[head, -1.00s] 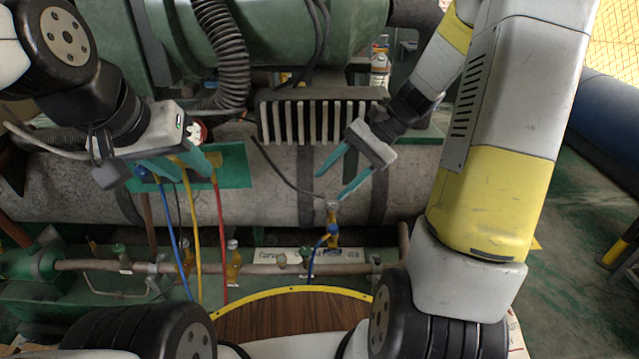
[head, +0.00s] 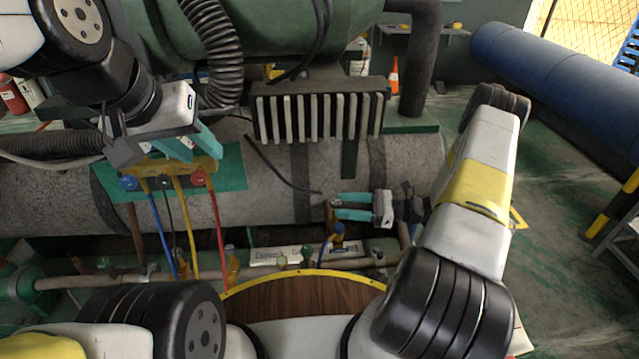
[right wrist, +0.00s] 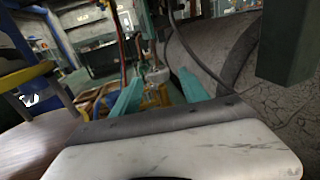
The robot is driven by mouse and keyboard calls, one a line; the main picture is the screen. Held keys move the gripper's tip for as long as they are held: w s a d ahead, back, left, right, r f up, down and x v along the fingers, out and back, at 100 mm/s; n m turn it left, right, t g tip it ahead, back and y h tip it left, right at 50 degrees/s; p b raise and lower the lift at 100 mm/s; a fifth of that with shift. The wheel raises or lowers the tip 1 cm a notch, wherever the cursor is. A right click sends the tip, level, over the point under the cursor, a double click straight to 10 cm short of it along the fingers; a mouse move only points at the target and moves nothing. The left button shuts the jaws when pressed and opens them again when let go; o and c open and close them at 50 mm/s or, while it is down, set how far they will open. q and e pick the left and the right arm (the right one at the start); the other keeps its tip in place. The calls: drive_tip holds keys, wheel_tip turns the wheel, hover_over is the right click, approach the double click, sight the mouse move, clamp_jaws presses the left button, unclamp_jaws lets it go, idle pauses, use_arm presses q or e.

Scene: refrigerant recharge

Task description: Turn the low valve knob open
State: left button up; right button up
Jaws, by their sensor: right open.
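A brass valve with a small grey knob (right wrist: 157,75) stands on the pipe, with a blue hose fitting (head: 338,228) below it in the head view. My right gripper (head: 333,205) is open and level, its teal fingers pointing left at the valve's top. In the right wrist view the knob and brass body (right wrist: 155,95) show between the fingers; contact cannot be told. The yellow manifold (head: 185,166) has a blue knob (head: 129,183) and a red knob (head: 198,179). My left gripper (head: 195,150) is right at the manifold; its grip cannot be made out.
Blue, yellow and red hoses (head: 217,225) hang from the manifold. A large grey cylinder (head: 270,170) lies behind the valve, with a finned block (head: 320,112) above. A loose dark cable (head: 285,178) ends near my right fingertips. A round wooden surface (head: 300,297) is in front.

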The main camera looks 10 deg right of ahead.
sight(331, 207)
drive_tip(key=x, duration=0.6)
drive_tip(key=shift+a, duration=0.2)
clamp_jaws()
drive_tip(key=shift+n+g, duration=0.4)
drive_tip(key=shift+g, duration=0.2)
drive_tip(key=shift+s+d+n+g+h, duration=0.1)
drive_tip(key=shift+s+n+g+h, duration=0.45)
drive_tip(key=shift+n+g, duration=1.5)
drive_tip(key=shift+s+d+n+g+h, duration=0.1)
drive_tip(key=shift+s+n+g+h, duration=0.2)
drive_tip(key=shift+n+g+h, duration=1.55)
drive_tip(key=shift+s+d+n+g+y, duration=0.1)
drive_tip(key=shift+s+n+g+y, duration=0.65)
drive_tip(key=shift+g, duration=2.55)
drive_tip(key=shift+w+n+h, duration=0.3)
drive_tip(key=shift+n+h, duration=0.05)
